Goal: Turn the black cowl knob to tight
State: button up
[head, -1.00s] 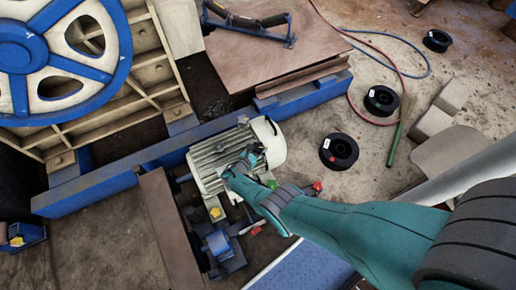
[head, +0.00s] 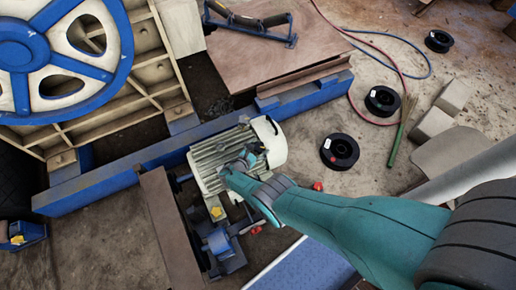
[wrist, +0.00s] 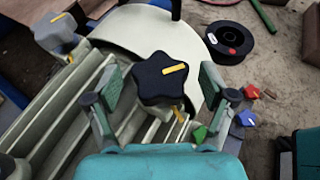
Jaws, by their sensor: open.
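The black cowl knob (wrist: 163,80) is a dark star-shaped knob with a yellow pointer stripe, in the middle of the wrist view. A second small yellow-orange mark shows below it on its lower right side. My gripper (wrist: 160,88) is open, with one finger on each side of the knob and a visible gap at both sides. The knob sits by the cream end cowl (wrist: 130,30) of the ribbed motor. In the head view my gripper (head: 246,158) is over the motor (head: 215,165) and the knob is hidden or too small to tell.
A grey knob (wrist: 55,34) with a yellow stripe is at the upper left of the wrist view. A black spool (head: 339,151) is on the ground.

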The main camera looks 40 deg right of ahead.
jog(key=shift+a, duration=0.1)
jog(key=v, duration=1.2)
notch_tip(320, 180, up, 7)
jog(key=m+g+y, duration=0.4)
jog(key=m+y, duration=0.9)
jog(key=m, duration=0.1)
send_over(259, 147)
notch_tip(259, 147, down, 11)
jog(key=shift+r, duration=0.25)
